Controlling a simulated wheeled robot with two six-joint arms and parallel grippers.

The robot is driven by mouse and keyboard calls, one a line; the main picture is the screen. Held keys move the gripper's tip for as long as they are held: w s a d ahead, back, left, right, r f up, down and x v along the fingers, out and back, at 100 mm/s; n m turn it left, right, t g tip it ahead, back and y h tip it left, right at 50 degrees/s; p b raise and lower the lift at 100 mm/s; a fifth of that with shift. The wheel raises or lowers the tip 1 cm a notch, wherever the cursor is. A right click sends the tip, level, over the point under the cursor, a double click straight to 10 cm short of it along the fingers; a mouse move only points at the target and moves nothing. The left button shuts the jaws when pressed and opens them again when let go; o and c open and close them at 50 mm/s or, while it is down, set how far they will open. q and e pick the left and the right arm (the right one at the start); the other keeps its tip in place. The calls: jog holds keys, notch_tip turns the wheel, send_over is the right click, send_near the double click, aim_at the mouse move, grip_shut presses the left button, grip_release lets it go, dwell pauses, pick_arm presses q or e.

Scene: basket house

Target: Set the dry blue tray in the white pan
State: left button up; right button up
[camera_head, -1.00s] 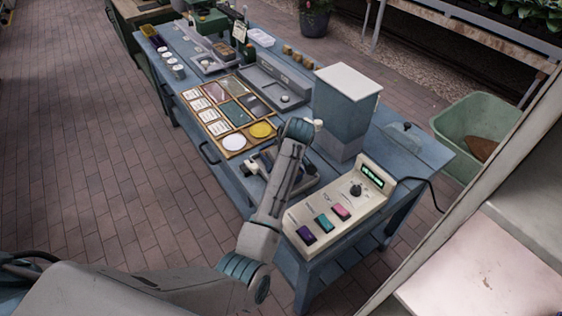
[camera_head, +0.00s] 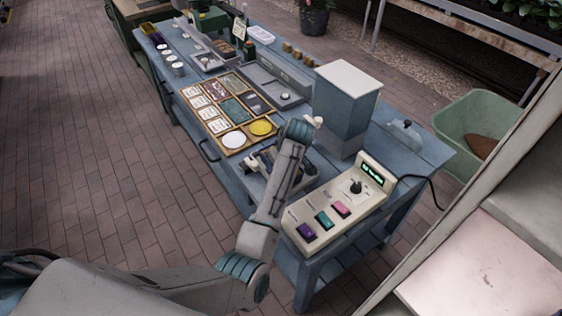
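A teal-blue rectangular panel (camera_head: 235,110) lies in a wooden-framed board on the blue table; I cannot tell whether it is the dry blue tray. A white round disc (camera_head: 234,141) lies at the board's near end beside a yellow disc (camera_head: 261,127); it may be the white pan, but its depth is unclear. My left arm reaches in from the left, and its gripper (camera_head: 257,162) is just in front of the discs, low over the table. My forearm partly hides it, so its opening and any contents are unclear. My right gripper is out of view.
A control box (camera_head: 337,205) with coloured buttons stands at the table's near end. A tall blue-grey bin with a white lid (camera_head: 348,80) stands behind my forearm. Grey stations (camera_head: 275,85) line the table's back. A green tub (camera_head: 475,125) is at right. Brick floor is open at left.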

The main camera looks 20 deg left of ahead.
pick_arm(q)
jog(key=o, duration=1)
jog(key=shift+o, duration=0.7)
jog(key=shift+o, duration=0.4)
jog(key=shift+f, duration=0.15)
jog(key=shift+c, duration=0.2)
